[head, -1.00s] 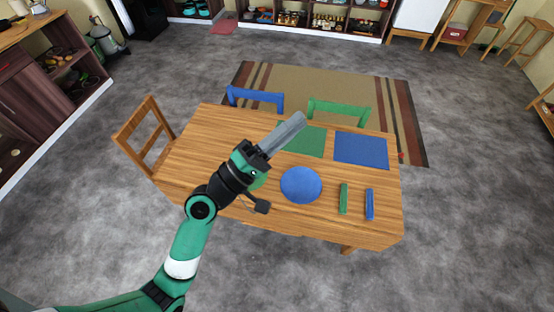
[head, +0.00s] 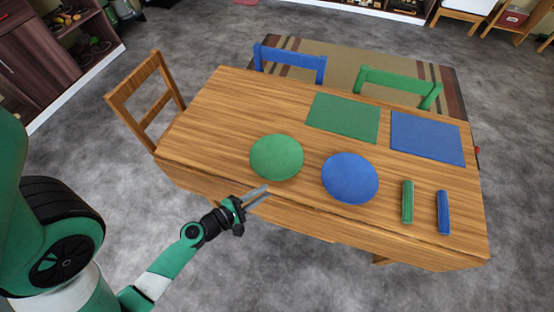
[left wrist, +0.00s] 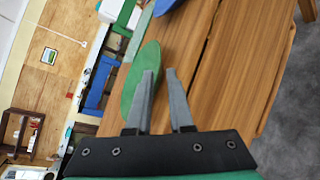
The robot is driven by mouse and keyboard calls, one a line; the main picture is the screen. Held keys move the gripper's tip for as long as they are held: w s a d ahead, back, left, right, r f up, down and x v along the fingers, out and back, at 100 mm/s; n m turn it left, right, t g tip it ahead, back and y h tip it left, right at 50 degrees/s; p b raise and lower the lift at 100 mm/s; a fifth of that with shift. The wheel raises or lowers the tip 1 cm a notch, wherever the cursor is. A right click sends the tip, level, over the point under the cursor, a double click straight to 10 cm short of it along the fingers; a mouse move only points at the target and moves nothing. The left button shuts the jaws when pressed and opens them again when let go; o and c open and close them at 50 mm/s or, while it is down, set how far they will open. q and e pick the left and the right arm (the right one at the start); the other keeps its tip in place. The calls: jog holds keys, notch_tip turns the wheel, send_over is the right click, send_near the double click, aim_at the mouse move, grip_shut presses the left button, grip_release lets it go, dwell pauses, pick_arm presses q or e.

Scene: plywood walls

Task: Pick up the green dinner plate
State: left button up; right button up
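The green dinner plate (head: 276,157) lies flat on the wooden table, near its front edge, left of a blue plate (head: 350,178). My left gripper (head: 262,193) is at the table's front edge, just in front of the green plate in the head view. Its two grey fingers are apart with nothing between them. In the left wrist view the green plate (left wrist: 141,76) shows just beyond the left finger of the gripper (left wrist: 162,75); I cannot tell whether they touch. My right gripper is not in view.
The wooden table (head: 215,130) also bears a green placemat (head: 343,117), a blue placemat (head: 427,138), a green rolled item (head: 407,202) and a blue one (head: 443,212). Chairs stand at the left (head: 146,100) and far side. The table's left part is bare.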

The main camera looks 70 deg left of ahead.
aim_at(285, 177)
pick_arm(q)
jog(key=x, duration=1)
jog(key=shift+w+a, duration=0.1)
jog(key=shift+w, duration=0.1)
jog(key=shift+s, duration=0.1)
grip_shut()
dwell(1.0)
